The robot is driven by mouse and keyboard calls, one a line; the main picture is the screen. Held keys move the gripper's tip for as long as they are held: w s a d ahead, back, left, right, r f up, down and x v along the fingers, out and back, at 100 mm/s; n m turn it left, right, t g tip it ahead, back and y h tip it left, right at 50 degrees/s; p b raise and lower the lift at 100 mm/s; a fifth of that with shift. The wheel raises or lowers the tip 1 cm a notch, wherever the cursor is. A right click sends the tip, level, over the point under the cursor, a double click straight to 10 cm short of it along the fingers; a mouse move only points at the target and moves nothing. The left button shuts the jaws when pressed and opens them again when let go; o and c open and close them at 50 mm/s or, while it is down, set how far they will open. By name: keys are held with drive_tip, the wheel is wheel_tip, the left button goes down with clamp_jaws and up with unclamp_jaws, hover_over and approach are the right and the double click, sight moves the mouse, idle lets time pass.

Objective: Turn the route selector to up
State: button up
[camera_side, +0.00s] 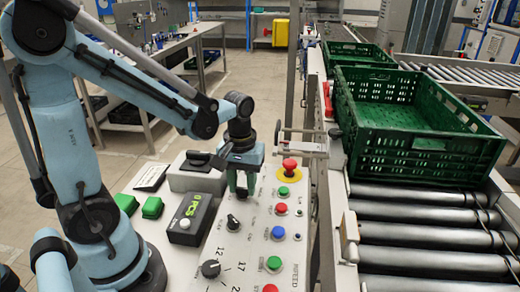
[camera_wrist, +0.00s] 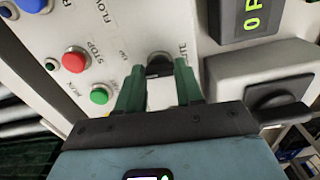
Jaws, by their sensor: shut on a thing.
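The route selector (camera_wrist: 160,66) is a small dark knob on the light control panel.
A red mushroom button (camera_side: 289,166) on a yellow ring stands close to the right of my gripper. A grey box with a black rotary handle (camera_side: 197,158) and a display box (camera_side: 192,217) stand to the left. Green crates (camera_side: 425,165) sit on the conveyor further right.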

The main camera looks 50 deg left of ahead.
sight(243, 188)
drive_tip(key=m, duration=0.4)
drive_tip(key=shift+m, duration=1.9)
drive_tip(key=o, duration=1)
drive_tip(key=shift+o, duration=0.2)
wheel_tip(243, 188, up, 12)
